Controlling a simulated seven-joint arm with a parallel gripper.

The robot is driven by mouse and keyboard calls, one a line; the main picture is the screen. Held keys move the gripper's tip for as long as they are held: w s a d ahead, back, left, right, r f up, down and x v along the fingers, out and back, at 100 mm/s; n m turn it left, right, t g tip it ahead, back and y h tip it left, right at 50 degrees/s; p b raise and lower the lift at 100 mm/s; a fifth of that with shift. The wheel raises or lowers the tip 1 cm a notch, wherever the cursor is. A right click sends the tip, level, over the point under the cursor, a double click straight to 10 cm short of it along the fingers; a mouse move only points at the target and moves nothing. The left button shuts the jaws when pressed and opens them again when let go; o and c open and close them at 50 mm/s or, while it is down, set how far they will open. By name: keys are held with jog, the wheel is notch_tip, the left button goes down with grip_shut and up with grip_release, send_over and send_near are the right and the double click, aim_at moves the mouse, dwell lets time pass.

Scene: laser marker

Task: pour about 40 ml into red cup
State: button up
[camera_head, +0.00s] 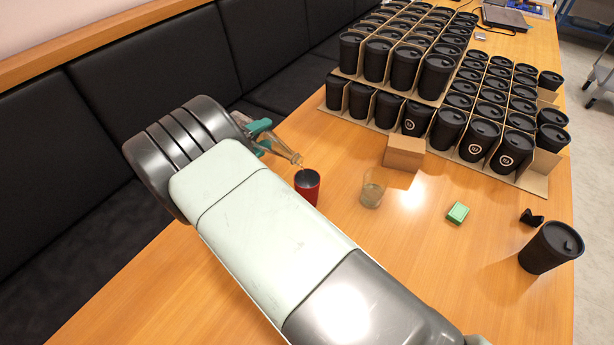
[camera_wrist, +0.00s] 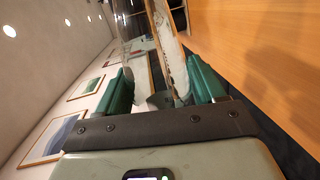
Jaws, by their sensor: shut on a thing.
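The red cup (camera_head: 307,187) stands upright on the table, with a dark inside. My gripper (camera_head: 262,132) is left of it and shut on a clear glass bottle (camera_head: 283,150). The bottle is tilted, its neck pointing down to the right, with its mouth just above the cup's rim. I cannot clearly tell whether liquid is flowing. In the wrist view, the green fingers of my gripper (camera_wrist: 160,92) are on both sides of the bottle (camera_wrist: 168,50). My arm hides part of the table below the cup.
A clear glass (camera_head: 372,190) stands right of the cup. Beyond it are a small cardboard box (camera_head: 404,153), a green block (camera_head: 458,213), a black clip-like object (camera_head: 531,217) and a black lidded cup (camera_head: 551,247). Cardboard trays of black cups (camera_head: 470,128) fill the back.

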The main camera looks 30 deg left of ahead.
aim_at(265, 148)
notch_tip(265, 148, down, 3)
jog(key=shift+w+d+f+n+h, duration=0.1)
jog(key=shift+n+h, duration=0.05)
jog(key=shift+n, duration=0.35)
jog(key=shift+d+r+n+h, duration=0.1)
jog(key=shift+n+h, duration=0.05)
jog(key=shift+n, duration=0.35)
jog(key=shift+d+n+h, duration=0.25)
jog(key=shift+n+h, duration=0.05)
jog(key=shift+n, duration=0.4)
jog(key=shift+d+f+n, duration=0.2)
jog(key=shift+f+n, duration=0.15)
jog(key=shift+f, duration=0.15)
jog(key=shift+d+f+n, duration=0.15)
jog(key=shift+f+n, duration=0.2)
jog(key=shift+f, duration=0.1)
